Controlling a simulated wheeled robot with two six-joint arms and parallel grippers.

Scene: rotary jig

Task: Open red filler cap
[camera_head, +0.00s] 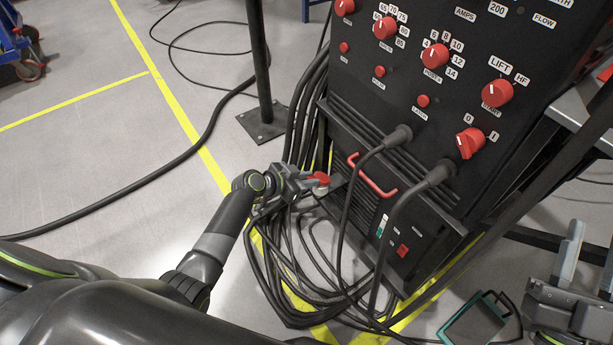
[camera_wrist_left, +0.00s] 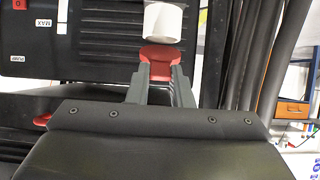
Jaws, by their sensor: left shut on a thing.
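The red filler cap (camera_head: 320,179) sits at the lower left side of the black machine cabinet. My left gripper (camera_head: 313,183) reaches it from the left and is shut on it. In the left wrist view the red cap (camera_wrist_left: 157,54) lies between the two grey fingertips (camera_wrist_left: 158,68).
The black cabinet (camera_head: 400,90) carries red knobs and a red handle (camera_head: 372,174). Two thick cables plug into its front. A bundle of black hoses (camera_head: 290,275) lies on the floor below my left gripper. A dark post (camera_head: 260,60) stands behind. Grey floor at left is mostly free.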

